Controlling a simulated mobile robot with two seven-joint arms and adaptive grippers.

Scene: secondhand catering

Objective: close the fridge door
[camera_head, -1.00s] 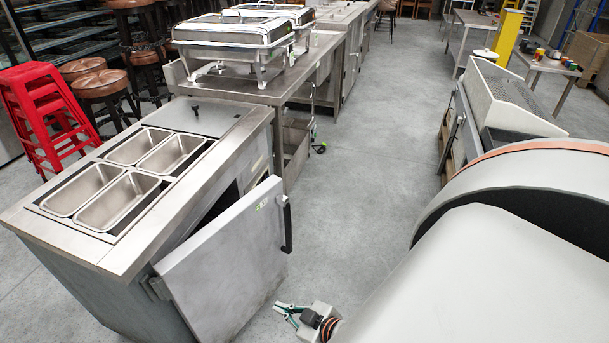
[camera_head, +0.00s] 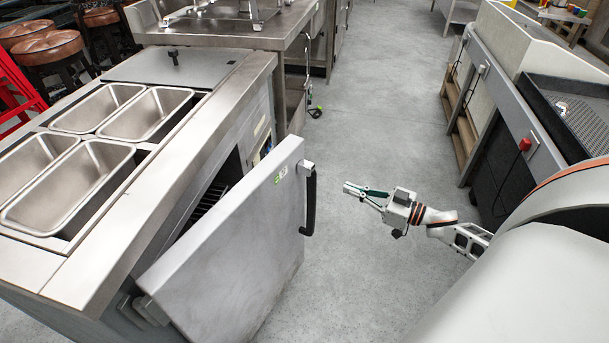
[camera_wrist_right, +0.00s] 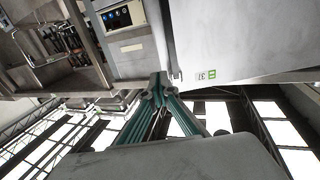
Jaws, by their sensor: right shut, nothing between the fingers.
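The fridge door (camera_head: 235,240) is a grey metal panel with a black vertical handle (camera_head: 309,200) near its free edge. It stands partly open from the steel prep counter fridge (camera_head: 190,165), and a dark gap with a rack shows behind it. My right gripper (camera_head: 347,188) is shut and empty, a little to the right of the handle and apart from it. In the right wrist view the gripper's green fingers (camera_wrist_right: 158,85) are together, with the door (camera_wrist_right: 225,45) and its green label just beyond. My left gripper is not in view.
Steel pans (camera_head: 75,185) sit in the counter top. A steel table (camera_head: 225,35) stands behind the fridge. Grey equipment (camera_head: 510,115) stands on the right. The floor (camera_head: 370,130) between is clear.

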